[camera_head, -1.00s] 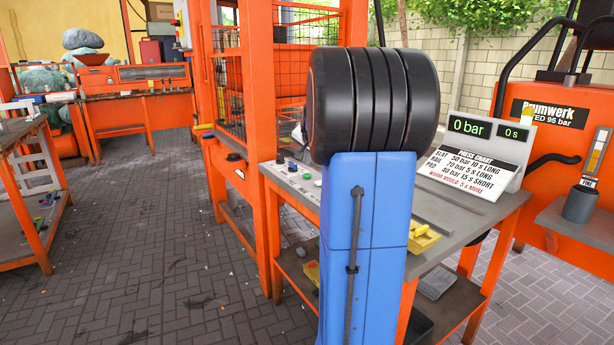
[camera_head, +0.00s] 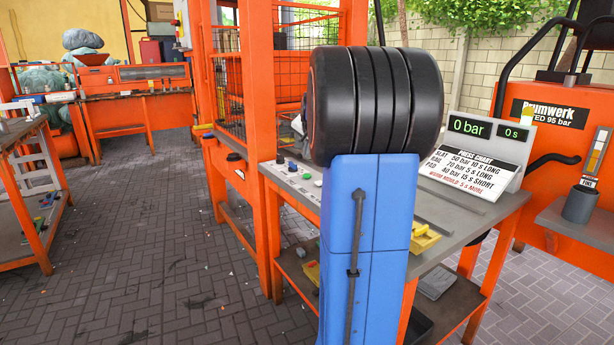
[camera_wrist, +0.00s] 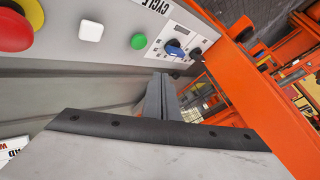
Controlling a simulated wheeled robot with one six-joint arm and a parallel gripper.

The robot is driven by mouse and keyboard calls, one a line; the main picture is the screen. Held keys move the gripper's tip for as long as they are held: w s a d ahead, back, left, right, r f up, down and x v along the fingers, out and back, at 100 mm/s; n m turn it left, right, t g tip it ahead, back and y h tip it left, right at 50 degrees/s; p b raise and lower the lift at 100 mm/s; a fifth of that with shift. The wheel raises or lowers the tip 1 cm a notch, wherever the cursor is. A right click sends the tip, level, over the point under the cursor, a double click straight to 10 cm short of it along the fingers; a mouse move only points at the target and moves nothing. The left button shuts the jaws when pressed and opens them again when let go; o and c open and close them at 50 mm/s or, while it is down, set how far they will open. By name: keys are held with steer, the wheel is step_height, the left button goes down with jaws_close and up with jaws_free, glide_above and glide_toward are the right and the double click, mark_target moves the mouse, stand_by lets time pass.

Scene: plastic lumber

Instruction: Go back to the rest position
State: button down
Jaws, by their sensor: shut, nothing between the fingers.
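My gripper (camera_wrist: 162,98) shows in the wrist view, its two grey fingers together with nothing between them. It is beside the grey control panel (camera_wrist: 150,58), over or near the press bench. The panel carries a red knob, a white button (camera_wrist: 91,31), a green button (camera_wrist: 138,41) and a blue selector (camera_wrist: 175,50). In the head view my blue arm and its black ribbed joint stand in front of the bench and hide the gripper.
The grey bench top (camera_head: 458,237) lies behind and right of my arm, with a yellow mould (camera_head: 424,238) on it. A display reading 0 bar (camera_head: 470,127) stands at its back. An orange press frame (camera_head: 262,190) rises left of the arm. Paved floor (camera_head: 150,240) is open at left.

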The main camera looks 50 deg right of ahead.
stand_by(0.3)
steer(key=s+a+f+n+y, duration=0.2)
steer(key=s+a+n, duration=0.2)
steer(key=a, duration=1)
steer(key=s+a+f+n+y, duration=0.1)
steer(key=s+a+n, duration=0.25)
steer(key=a, duration=1.05)
steer(key=s+a+f+n+g+y, duration=0.1)
steer(key=s+a+f+n, duration=0.3)
steer(key=s+a, duration=0.5)
steer(key=s+a+f+n+g+y, duration=0.1)
steer(key=s+a+f+n, duration=0.4)
steer(key=s, duration=0.9)
steer(key=a+f, duration=0.3)
steer(key=a, duration=0.1)
steer(key=shift+s+a+f+y, duration=0.2)
steer(key=shift+a+f+y, duration=0.05)
steer(key=shift+f+y, duration=0.05)
